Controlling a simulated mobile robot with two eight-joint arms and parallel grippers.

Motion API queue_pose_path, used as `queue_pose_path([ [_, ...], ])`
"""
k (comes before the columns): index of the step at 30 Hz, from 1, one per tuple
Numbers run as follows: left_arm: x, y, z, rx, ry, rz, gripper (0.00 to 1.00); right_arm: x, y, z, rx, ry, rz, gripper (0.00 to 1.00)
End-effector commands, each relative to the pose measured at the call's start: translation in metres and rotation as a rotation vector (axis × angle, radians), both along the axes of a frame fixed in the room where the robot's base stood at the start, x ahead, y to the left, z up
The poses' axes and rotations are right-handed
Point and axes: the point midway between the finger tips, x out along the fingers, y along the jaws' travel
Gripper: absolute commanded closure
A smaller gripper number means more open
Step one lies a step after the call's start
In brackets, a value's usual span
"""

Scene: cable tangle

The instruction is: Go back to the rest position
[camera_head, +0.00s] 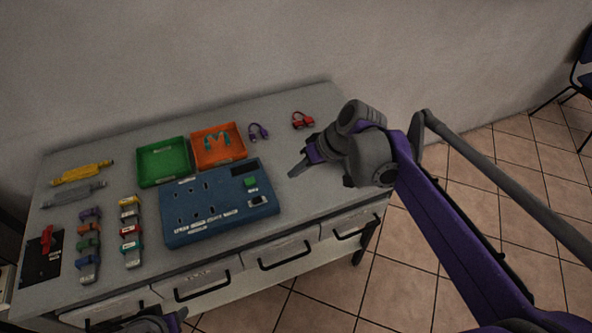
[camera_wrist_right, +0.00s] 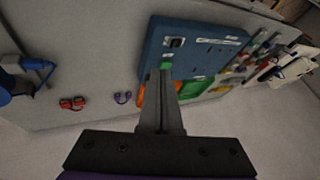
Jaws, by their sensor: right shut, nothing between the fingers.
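My right gripper (camera_head: 297,170) is shut and empty above the right part of the grey table (camera_head: 320,108), to the right of the blue panel (camera_head: 190,234). Its closed fingers also show in the right wrist view (camera_wrist_right: 164,80), with the blue panel (camera_wrist_right: 195,38) behind them. Part of my left gripper (camera_head: 176,318) shows at the bottom edge of the head view, in front of the table drawers. Its fingers are too cut off to read.
A green tray (camera_head: 147,181) and an orange tray (camera_head: 238,157) stand behind the panel. A purple cable (camera_head: 258,131) and a red cable (camera_head: 302,120) lie at the back right. Connector strips (camera_head: 131,245) and yellow and grey cables lie left.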

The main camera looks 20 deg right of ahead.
Motion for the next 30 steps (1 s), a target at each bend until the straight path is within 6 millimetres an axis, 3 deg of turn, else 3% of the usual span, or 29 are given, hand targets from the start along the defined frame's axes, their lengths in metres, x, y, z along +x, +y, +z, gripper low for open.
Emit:
queue_pose_path([
  [11, 0.000, 0.000, 0.002, 0.000, -0.001, 0.000, 0.47, -0.008, 0.003, -0.001, -0.013, 0.006, -0.007, 1.00],
  [14, 0.002, 0.000, 0.008, 0.000, -0.003, 0.000, 0.47, -0.032, 0.009, -0.004, -0.056, 0.020, -0.032, 1.00],
  [21, 0.007, 0.000, 0.028, 0.000, -0.013, 0.000, 0.47, -0.124, 0.014, -0.029, -0.228, 0.022, -0.150, 1.00],
  [24, 0.009, 0.000, 0.035, 0.000, -0.017, 0.000, 0.47, -0.153, 0.011, -0.042, -0.287, 0.000, -0.194, 1.00],
  [30, 0.011, 0.000, 0.042, 0.000, -0.020, 0.000, 0.47, -0.183, 0.004, -0.059, -0.346, -0.041, -0.244, 1.00],
])
